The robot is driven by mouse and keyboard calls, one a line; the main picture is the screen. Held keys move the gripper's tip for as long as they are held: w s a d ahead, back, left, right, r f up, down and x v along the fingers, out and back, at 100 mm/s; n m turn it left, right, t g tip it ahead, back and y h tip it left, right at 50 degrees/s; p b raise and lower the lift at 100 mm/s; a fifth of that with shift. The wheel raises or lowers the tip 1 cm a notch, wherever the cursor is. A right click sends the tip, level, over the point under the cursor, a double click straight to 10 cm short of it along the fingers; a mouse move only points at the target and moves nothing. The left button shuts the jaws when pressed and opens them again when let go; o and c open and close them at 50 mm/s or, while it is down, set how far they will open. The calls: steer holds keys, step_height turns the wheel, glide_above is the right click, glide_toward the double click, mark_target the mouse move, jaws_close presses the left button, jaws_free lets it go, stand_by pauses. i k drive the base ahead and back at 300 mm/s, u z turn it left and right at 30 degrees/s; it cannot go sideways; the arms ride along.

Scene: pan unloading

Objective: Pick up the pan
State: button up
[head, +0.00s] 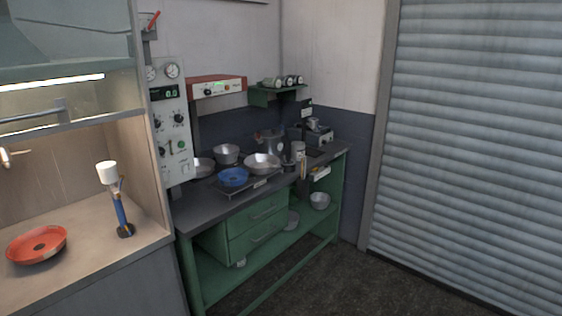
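Several pan-like dishes are in the head view, and I cannot tell which one is the task's pan. A blue pan (233,178) sits near the front of the dark workbench top. A wide silver pan (262,162) is just behind it to the right. A smaller silver pan (226,153) stands farther back, and another (202,167) is at the left, partly hidden by the control panel. My gripper is not in view.
A blue burner-like stand with a white top (120,208) stands right of the orange-red pan. A control panel (170,125) rises between the counters. Dark floor (350,285) is clear before the shutter (480,150).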

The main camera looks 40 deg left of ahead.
mark_target(258, 164)
steer(key=u, duration=0.25)
steer(key=i, duration=1.55)
steer(key=u, duration=1.5)
steer(key=i, duration=0.8)
steer(key=u, duration=0.9)
